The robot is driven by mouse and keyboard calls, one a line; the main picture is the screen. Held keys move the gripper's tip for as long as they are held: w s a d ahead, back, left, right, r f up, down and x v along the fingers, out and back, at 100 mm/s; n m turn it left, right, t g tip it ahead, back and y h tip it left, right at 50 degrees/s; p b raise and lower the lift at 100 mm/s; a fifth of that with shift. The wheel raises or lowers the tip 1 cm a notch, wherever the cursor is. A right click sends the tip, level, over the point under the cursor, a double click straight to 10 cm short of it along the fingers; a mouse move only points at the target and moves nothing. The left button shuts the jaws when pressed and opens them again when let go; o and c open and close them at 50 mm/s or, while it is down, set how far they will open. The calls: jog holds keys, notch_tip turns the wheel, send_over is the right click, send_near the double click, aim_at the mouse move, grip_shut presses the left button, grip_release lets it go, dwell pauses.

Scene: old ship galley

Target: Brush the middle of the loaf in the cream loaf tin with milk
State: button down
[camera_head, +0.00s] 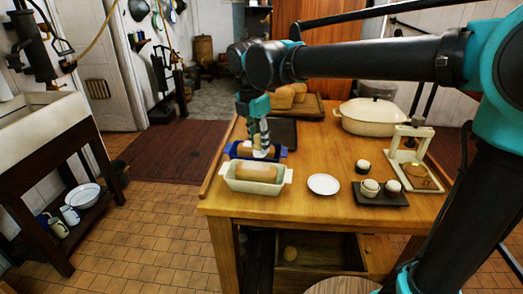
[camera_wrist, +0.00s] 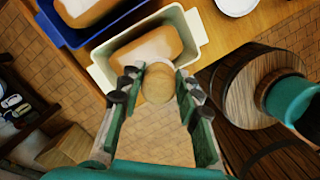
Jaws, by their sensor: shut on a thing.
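The cream loaf tin (camera_head: 232,182) stands at the table's front left corner with a golden loaf (camera_head: 256,173) in it. In the wrist view this loaf (camera_wrist: 150,48) lies just beyond my fingertips, with a pale, whitish patch on top. My gripper (camera_head: 264,148) points down above the tins. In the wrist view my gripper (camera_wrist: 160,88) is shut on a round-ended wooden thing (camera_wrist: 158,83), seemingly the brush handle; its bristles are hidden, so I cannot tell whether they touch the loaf. No milk is clearly identifiable.
A blue loaf tin (camera_head: 284,152) with another pale-topped loaf (camera_wrist: 85,10) stands directly behind the cream one. Right of them are a white saucer (camera_head: 323,184), a dark tray (camera_head: 381,200) with small round pots, a scale-like stand (camera_head: 415,160) and a lidded cream dish (camera_head: 372,117).

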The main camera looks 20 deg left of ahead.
jog(key=shift+r, duration=1)
